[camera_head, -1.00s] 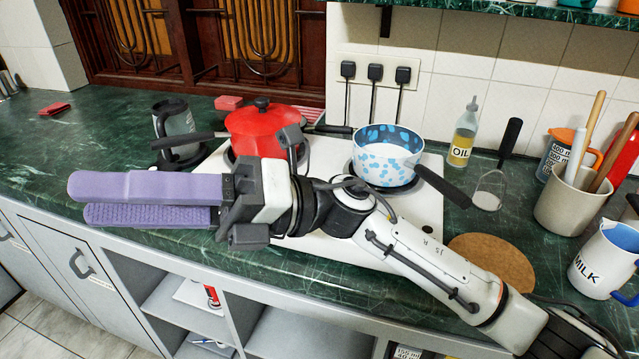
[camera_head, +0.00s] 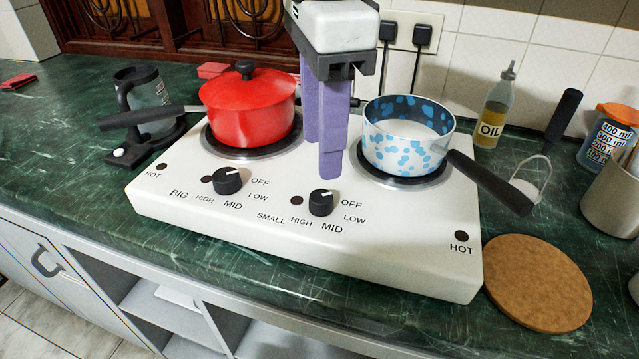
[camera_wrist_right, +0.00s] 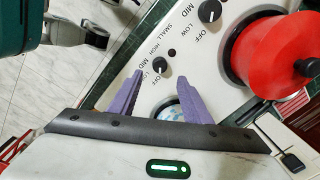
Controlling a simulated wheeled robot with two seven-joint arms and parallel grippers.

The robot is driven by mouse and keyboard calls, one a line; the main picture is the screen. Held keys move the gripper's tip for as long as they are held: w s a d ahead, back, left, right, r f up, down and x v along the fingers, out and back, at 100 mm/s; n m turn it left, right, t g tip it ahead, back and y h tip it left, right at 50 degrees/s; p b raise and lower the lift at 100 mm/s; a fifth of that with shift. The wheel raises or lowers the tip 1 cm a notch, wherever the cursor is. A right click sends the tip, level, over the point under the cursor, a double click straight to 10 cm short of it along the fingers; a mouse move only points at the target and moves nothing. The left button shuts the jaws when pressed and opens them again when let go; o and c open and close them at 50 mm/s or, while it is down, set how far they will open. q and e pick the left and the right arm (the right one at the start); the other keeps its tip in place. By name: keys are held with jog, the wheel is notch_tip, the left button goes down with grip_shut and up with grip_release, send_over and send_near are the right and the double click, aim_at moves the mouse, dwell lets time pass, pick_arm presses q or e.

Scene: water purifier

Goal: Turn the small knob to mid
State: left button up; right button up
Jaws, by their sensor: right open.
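The small knob (camera_head: 321,203) is black with a white mark, on the front of the white stove (camera_head: 400,245) above the "SMALL" label. Its mark points up and right, roughly toward OFF. My right gripper (camera_head: 321,160) points down with two purple fingers. It is open and empty, just above and behind the knob in the head view. In the right wrist view the small knob (camera_wrist_right: 159,66) shows between the tips of the open right gripper (camera_wrist_right: 160,74). Contact cannot be told. My left gripper is not in the head view.
The big knob (camera_head: 227,181) is left of the small one. A red pot (camera_head: 250,110) stands on the left burner. A blue-spotted pan (camera_head: 400,150) stands on the right burner, close to my right fingers. A cork mat (camera_head: 538,283) lies to the right of the stove.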

aim_at(319, 197)
notch_tip(319, 197, down, 8)
jog(key=shift+w+a+f+b, duration=0.1)
jog(key=shift+w+f+b, duration=0.1)
jog(key=shift+b, duration=0.3)
jog(key=c, duration=1)
